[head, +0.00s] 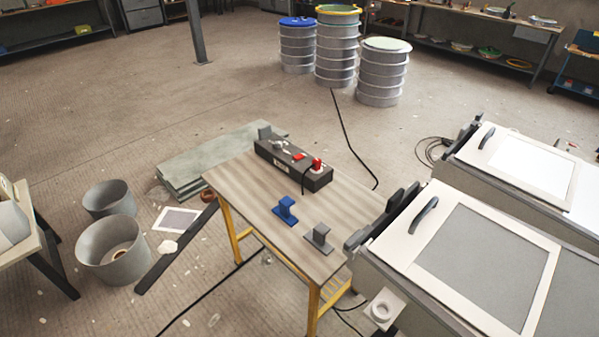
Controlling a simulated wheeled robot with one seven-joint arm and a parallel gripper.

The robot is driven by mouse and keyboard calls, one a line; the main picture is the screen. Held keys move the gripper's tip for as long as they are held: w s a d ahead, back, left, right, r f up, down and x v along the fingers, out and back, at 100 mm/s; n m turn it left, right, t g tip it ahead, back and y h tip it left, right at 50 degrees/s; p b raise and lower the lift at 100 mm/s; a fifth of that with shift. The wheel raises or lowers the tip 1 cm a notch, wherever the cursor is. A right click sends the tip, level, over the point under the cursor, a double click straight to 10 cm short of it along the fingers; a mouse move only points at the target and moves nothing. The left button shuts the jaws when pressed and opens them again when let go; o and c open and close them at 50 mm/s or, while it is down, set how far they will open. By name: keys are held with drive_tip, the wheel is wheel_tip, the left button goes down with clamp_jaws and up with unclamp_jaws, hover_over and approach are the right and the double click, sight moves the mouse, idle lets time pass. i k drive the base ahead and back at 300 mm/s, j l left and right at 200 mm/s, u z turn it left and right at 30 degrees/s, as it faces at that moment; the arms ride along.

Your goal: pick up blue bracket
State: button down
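The blue bracket (286,210) stands on the wooden-topped table (250,203) in the middle of the head view, near the table's front right part. A grey bracket (319,239) of similar shape stands to its right and closer to me, apart from it. Nothing covers the blue bracket. My gripper is not in the head view.
A dark box (293,166) with red parts lies along the table's back edge. White-framed moulds (480,255) stand close on the right. Grey buckets (113,250) and flat slabs (222,157) are on the floor at left. Metal drums (337,50) stand behind, with open floor between.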

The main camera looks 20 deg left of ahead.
sight(282, 211)
drive_tip(key=j+u, duration=0.1)
drive_tip(key=u, duration=1.15)
